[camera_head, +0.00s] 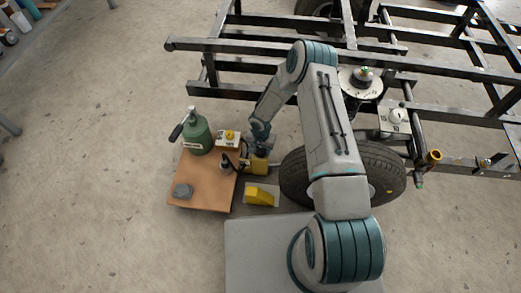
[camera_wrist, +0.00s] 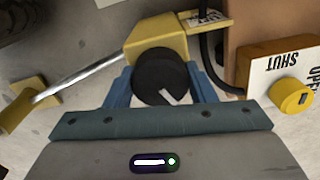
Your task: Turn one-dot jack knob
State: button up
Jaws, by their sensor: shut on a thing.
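A black round knob (camera_wrist: 158,72) with a white pointer mark sits on a yellow jack body (camera_wrist: 155,35). The white mark points toward the lower right in the wrist view. My gripper (camera_wrist: 162,86) is shut on the knob, with one blue finger on each side of it. A yellow tab (camera_wrist: 208,22) beside the jack carries a partly visible label; I cannot make out its dots. In the head view the yellow jack (camera_head: 258,165) stands left of the tyre, and my gripper (camera_head: 262,142) is above it. The knob is largely hidden there.
A yellow-knobbed valve (camera_wrist: 290,95) marked OPEN and SHUT is at the right, with a black hose (camera_wrist: 212,65) nearby. A yellow wedge (camera_head: 262,194) and tyre (camera_head: 297,175) are close.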

jog(key=n+b, duration=0.1)
jog(key=n, duration=1.4)
jog(key=shift+n, duration=0.3)
jog(key=n, duration=0.3)
jog(key=shift+n, duration=0.3)
jog(key=n, duration=0.4)
jog(key=shift+d+n, duration=0.1)
jog(key=shift+n, duration=0.2)
jog(key=n, duration=0.3)
jog(key=shift+w+n, duration=0.1)
jog(key=shift+n, duration=0.2)
jog(key=shift+n+p, duration=0.3)
jog(key=shift+n, duration=1.5)
jog(key=o, duration=1)
